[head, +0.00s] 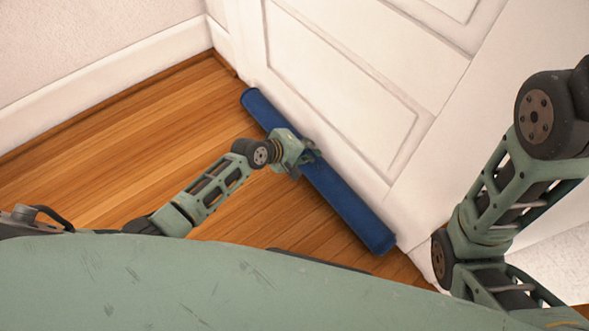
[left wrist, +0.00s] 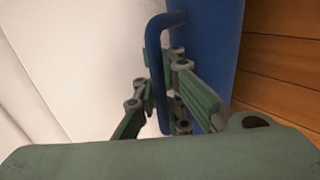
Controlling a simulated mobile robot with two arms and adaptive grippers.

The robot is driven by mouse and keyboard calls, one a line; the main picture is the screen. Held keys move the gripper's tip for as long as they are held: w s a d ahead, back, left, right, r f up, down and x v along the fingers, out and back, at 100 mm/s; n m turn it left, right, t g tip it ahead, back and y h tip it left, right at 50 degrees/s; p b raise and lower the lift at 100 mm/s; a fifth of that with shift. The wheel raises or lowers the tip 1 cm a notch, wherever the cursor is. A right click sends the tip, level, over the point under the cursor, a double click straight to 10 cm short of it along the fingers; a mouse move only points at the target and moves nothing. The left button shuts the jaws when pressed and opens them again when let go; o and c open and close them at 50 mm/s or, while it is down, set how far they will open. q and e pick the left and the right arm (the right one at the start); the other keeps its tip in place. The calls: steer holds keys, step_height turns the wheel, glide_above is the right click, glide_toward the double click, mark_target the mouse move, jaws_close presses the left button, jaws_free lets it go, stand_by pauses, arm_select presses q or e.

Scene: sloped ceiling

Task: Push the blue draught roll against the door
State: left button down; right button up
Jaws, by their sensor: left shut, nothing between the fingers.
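The blue draught roll (head: 347,203) lies on the wooden floor along the foot of the white panelled door (head: 345,70). In the head view it runs nearly parallel to the door, very close to it; I cannot tell whether it touches all along. My left gripper (head: 311,154) is shut at the middle of the roll and hides a short part of it. In the left wrist view the shut fingers (left wrist: 178,58) are in front of the roll (left wrist: 213,35), by a narrow curved blue strip that looks like a handle. My right gripper is out of view.
A white skirting board (head: 110,78) runs along the wall at the left and meets the door side at the back corner. The wooden floor (head: 130,140) left of the roll is clear. My right arm is over the right side.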

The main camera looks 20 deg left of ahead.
arm_select(q)
steer(key=c, duration=2.5)
jaws_free()
steer(key=shift+w+r, duration=0.1)
steer(key=shift+r, duration=0.1)
steer(key=o, duration=0.7)
steer(key=shift+o, duration=0.2)
steer(key=shift+s+f, duration=0.2)
steer(key=shift+f, duration=0.05)
steer(key=v, duration=0.8)
steer(key=shift+w+r, duration=0.1)
